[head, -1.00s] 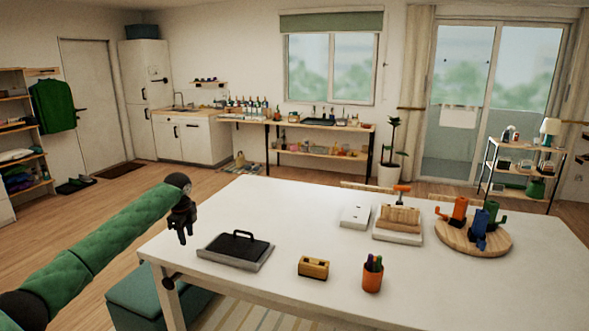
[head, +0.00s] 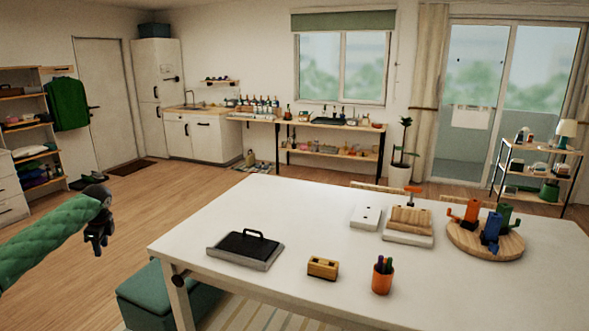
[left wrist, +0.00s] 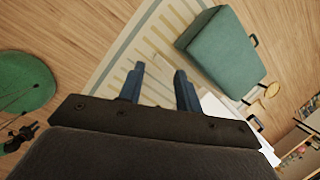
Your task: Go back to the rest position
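My left gripper (head: 97,238) hangs at the end of my green-sleeved left arm (head: 45,240), left of the white table (head: 200,220) and clear of it. In the left wrist view its two dark fingers (left wrist: 160,88) stand apart with nothing between them, only floor and a striped rug behind. My right gripper is in neither view.
The table holds a black-lidded tray (head: 245,250), a tan block (head: 323,268), an orange pen cup (head: 382,277), a white box (head: 366,217) and a round wooden board (head: 485,247). A green ottoman (head: 160,295) stands by the table's left side. Floor at left is open.

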